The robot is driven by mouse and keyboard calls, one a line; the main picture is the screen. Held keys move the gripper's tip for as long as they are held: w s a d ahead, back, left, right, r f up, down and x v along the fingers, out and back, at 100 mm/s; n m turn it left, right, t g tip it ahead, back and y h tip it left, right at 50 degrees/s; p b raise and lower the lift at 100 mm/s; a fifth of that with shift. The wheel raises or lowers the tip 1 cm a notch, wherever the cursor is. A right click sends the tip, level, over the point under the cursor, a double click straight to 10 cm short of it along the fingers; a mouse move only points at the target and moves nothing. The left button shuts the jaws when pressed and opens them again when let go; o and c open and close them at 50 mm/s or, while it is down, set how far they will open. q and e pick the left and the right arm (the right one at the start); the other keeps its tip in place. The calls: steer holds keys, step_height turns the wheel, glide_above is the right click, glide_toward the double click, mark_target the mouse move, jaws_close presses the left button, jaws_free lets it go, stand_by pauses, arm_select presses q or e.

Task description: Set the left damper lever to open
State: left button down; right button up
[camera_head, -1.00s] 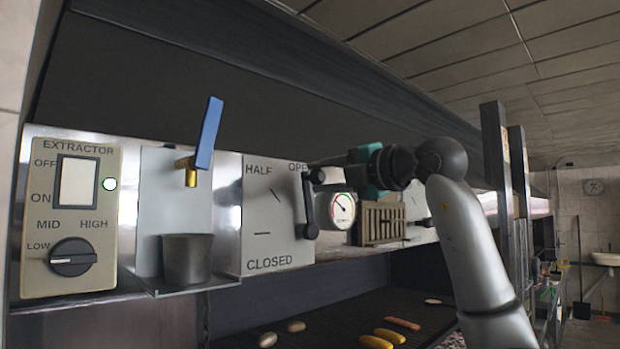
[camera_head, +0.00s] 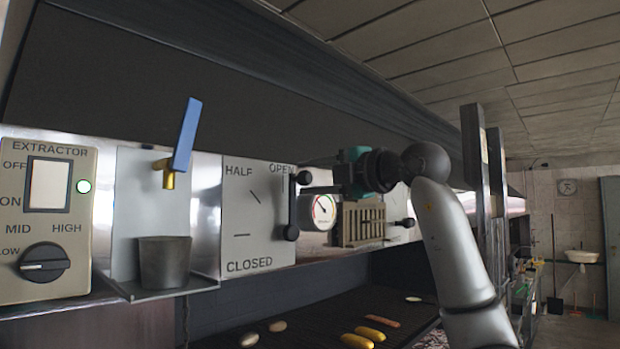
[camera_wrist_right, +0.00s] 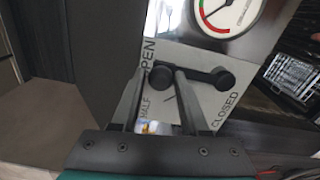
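The left damper lever (camera_head: 292,207) is a dark bar with a round knob at each end, on a pale plate (camera_head: 243,220) marked HALF, OPEN and CLOSED. It stands nearly upright, its upper knob beside the word OPEN. My right gripper (camera_head: 309,176) comes in from the right at that upper knob. In the right wrist view the lever (camera_wrist_right: 195,77) also shows, and my right gripper (camera_wrist_right: 160,78) is open, with one finger on each side of the knob. I cannot tell whether the fingers touch it. My left gripper is out of view.
A round gauge (camera_head: 323,212) and a beige slatted box (camera_head: 362,224) sit just right of the lever. Left of the plate are a blue-handled tap (camera_head: 185,137), a dark cup (camera_head: 164,262) on a small shelf, and the extractor panel (camera_head: 45,220). Food lies on the grill below.

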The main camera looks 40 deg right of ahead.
steer(key=o, duration=0.3)
steer(key=s+b, duration=0.1)
steer(key=s, duration=0.4)
steer(key=s+b, duration=0.1)
steer(key=s, duration=0.4)
steer(key=s+d+b, duration=0.1)
steer(key=s+b, duration=0.1)
steer(key=s, duration=0.3)
steer(key=shift+s, duration=0.1)
steer(key=shift+d, duration=0.1)
